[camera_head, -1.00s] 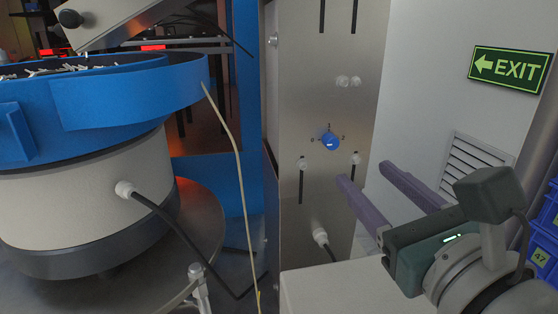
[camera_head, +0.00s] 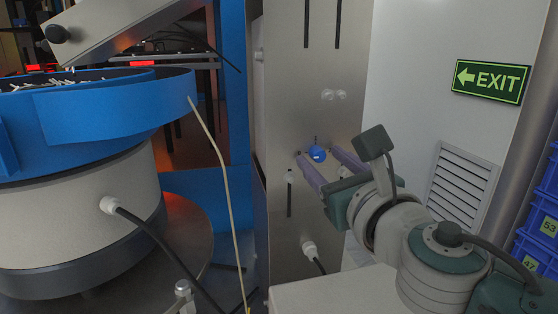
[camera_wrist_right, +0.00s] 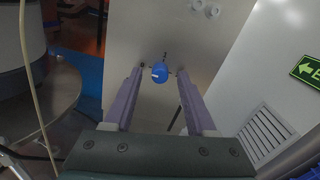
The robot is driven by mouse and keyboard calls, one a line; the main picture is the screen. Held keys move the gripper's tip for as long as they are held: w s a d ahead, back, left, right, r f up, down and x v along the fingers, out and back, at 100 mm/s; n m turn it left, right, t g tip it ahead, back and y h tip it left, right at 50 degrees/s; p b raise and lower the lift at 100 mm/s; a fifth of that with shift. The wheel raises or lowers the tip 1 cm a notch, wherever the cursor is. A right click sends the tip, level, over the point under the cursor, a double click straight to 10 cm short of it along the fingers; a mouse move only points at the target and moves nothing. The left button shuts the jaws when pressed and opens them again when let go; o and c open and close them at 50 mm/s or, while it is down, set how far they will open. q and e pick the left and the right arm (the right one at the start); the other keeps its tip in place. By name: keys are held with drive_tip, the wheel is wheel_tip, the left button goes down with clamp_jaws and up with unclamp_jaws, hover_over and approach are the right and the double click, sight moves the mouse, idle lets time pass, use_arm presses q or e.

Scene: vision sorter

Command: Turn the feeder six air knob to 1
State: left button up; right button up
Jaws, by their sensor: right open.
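The blue air knob (camera_head: 316,153) sits on the grey metal panel (camera_head: 340,70), with a pale mark on its face. It also shows in the right wrist view (camera_wrist_right: 159,72), between and beyond the fingertips. My right gripper (camera_head: 316,154) is open, its two purple fingers pointing at the panel on either side of the knob. In the right wrist view the right gripper (camera_wrist_right: 156,72) holds nothing. I cannot tell whether the fingertips touch the knob or panel. The scale marks are mostly hidden or too small to read. My left gripper is not in view.
A blue and cream bowl feeder (camera_head: 80,190) stands at left, with a black hose (camera_head: 165,250) and a thin pale tube (camera_head: 222,170). Pale fittings (camera_head: 327,95) stick out of the panel. Blue bins (camera_head: 540,225) stand at the right edge.

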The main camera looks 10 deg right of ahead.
clamp_jaws()
idle(0.3)
idle(0.4)
drive_tip(key=m+b, duration=0.1)
drive_tip(key=m, duration=0.3)
drive_tip(key=shift+f+b, duration=0.1)
drive_tip(key=shift+b, duration=0.2)
drive_tip(key=m+b, duration=0.1)
drive_tip(key=m, duration=0.3)
drive_tip(key=shift+m, duration=0.3)
drive_tip(key=m+b, duration=0.1)
drive_tip(key=m, duration=0.3)
drive_tip(key=shift+a+m, duration=0.1)
drive_tip(key=shift+m, duration=0.2)
drive_tip(key=m+b, duration=0.1)
drive_tip(key=m, duration=0.3)
drive_tip(key=shift+m+h, duration=0.3)
drive_tip(key=shift+m, duration=0.1)
